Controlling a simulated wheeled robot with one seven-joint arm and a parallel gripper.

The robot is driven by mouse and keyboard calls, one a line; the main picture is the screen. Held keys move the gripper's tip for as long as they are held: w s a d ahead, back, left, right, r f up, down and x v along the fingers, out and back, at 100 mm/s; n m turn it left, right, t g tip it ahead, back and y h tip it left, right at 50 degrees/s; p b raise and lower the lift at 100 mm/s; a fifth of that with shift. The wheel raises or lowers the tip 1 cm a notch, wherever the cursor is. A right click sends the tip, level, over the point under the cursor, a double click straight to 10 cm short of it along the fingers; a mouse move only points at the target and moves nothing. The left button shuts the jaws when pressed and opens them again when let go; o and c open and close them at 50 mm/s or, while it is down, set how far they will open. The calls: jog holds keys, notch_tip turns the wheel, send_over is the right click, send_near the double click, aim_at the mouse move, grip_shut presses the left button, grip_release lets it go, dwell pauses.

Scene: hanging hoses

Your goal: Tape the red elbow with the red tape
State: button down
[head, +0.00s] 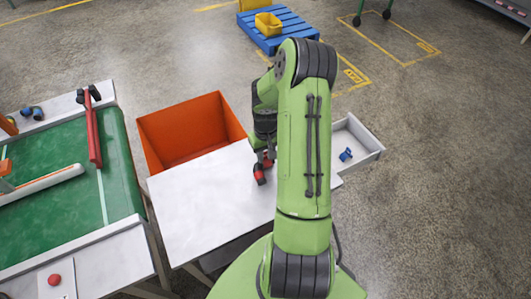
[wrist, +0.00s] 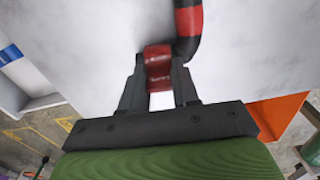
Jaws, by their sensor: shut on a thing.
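The red elbow (head: 260,176) is a short, bent black piece with red bands, low over or on the white tabletop in the head view. In the wrist view its black bend and upper red band (wrist: 188,20) show. My gripper (wrist: 158,82) is shut on a glossy red part, which looks like the elbow's other end; the fingers hide its sides. In the head view my gripper (head: 267,158) is partly hidden by my arm. I cannot make out a separate roll of red tape.
The white table (head: 205,215) is mostly clear. An orange bin (head: 185,122) stands behind it. An open drawer (head: 365,148) at its right holds a small blue thing (head: 346,155).

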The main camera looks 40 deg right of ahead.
jog(key=shift+f+b, duration=0.35)
jog(key=shift+f, duration=0.15)
jog(key=shift+s+a+f+b, duration=0.15)
jog(key=shift+s+f+b, duration=0.3)
jog(key=shift+f+b, duration=0.2)
dwell(0.7)
jog(key=c, duration=0.8)
grip_release()
jog(key=shift+o, duration=0.2)
jog(key=shift+w+r, duration=0.1)
jog(key=shift+r, duration=0.1)
notch_tip(320, 180, up, 17)
jog(key=p, duration=0.4)
jog(key=shift+d+f+p, duration=0.15)
jog(key=shift+d+p, duration=0.1)
jog(key=shift+p, duration=0.05)
jog(key=shift+w, duration=0.1)
